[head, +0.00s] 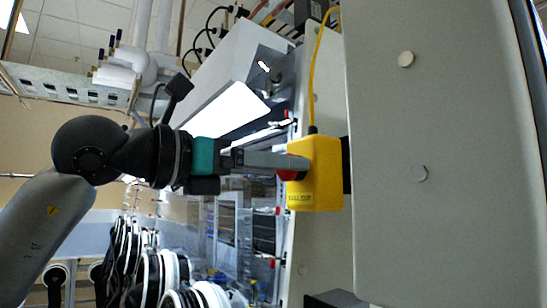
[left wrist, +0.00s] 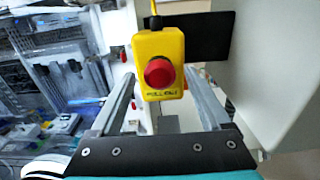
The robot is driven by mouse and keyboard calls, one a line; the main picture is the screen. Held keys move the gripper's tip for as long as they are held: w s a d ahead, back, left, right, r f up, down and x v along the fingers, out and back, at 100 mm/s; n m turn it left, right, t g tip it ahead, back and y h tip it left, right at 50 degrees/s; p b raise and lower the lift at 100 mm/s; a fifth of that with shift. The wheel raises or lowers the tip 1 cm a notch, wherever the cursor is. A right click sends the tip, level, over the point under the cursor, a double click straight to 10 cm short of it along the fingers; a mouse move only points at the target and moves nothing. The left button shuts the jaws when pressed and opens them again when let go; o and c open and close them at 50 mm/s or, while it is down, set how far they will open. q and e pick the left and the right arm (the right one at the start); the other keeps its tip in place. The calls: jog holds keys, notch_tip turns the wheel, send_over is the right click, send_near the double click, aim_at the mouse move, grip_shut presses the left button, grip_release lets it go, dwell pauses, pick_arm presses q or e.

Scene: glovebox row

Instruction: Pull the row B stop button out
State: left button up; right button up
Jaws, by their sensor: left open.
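The stop button is a red mushroom knob (left wrist: 158,72) on a yellow box (left wrist: 178,45) with a "PULL OUT" label under it. In the head view the box (head: 322,180) is at the centre, and the red knob (head: 286,175) shows only partly behind a finger. My left gripper (left wrist: 159,76) is open, with one finger on each side of the knob in the left wrist view. In the head view the left gripper (head: 303,163) comes in from the left, its fingertip overlapping the box's edge. I cannot tell whether the fingers touch the knob. My right gripper is not in view.
A yellow cable (head: 312,80) runs up from the box. A large grey panel (head: 450,140) fills the right of the head view. A dark backing plate (left wrist: 212,38) stands behind the box. Black and white rings (head: 155,270) hang at lower left, near glovebox windows.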

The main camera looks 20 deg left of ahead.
pick_arm(q)
grip_shut()
dwell(0.8)
